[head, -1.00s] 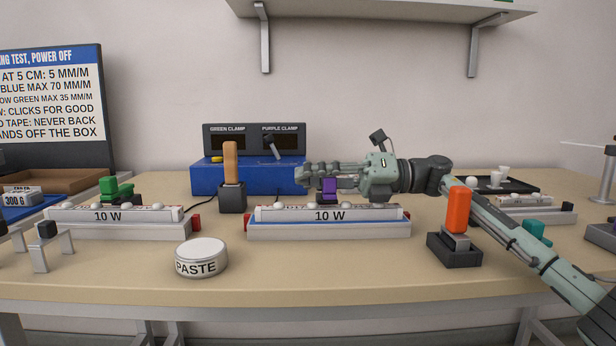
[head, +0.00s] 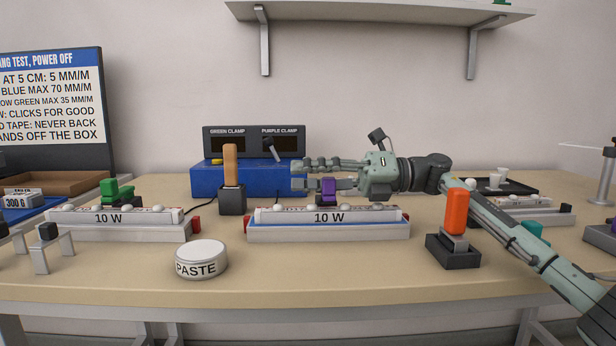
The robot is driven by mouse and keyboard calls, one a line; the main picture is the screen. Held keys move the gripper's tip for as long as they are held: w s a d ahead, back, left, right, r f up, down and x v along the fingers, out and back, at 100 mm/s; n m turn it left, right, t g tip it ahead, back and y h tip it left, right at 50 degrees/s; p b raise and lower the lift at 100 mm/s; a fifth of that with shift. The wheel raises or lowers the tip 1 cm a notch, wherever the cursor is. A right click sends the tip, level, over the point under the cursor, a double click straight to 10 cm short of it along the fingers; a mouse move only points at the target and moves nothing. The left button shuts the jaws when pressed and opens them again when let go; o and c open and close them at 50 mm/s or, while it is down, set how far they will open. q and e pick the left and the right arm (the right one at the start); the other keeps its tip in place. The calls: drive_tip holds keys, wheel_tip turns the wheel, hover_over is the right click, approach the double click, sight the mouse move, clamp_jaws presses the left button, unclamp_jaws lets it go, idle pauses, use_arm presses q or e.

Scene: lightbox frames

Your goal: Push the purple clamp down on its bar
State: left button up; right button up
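The purple clamp (head: 328,188) stands upright at the middle of the right-hand bar marked 10 W (head: 330,226). Its lower part is hidden behind the bar's front parts. My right gripper (head: 299,174) comes in from the right at the clamp's height, its fingers pointing left. The fingers are spread apart, one above the other, with nothing seen held between them. The clamp overlaps the lower finger in the picture; I cannot tell whether they touch. My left gripper is not in view.
A cork-coloured handle in a dark block (head: 231,180) stands left of the fingertips. The blue box (head: 207,182) with clamp displays is behind. An orange-handled tool (head: 456,222), a paste tin (head: 202,260) and a left bar with a green clamp (head: 118,190) stand around. The front table edge is mostly clear.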

wheel_tip(320, 180, up, 10)
idle(0.3)
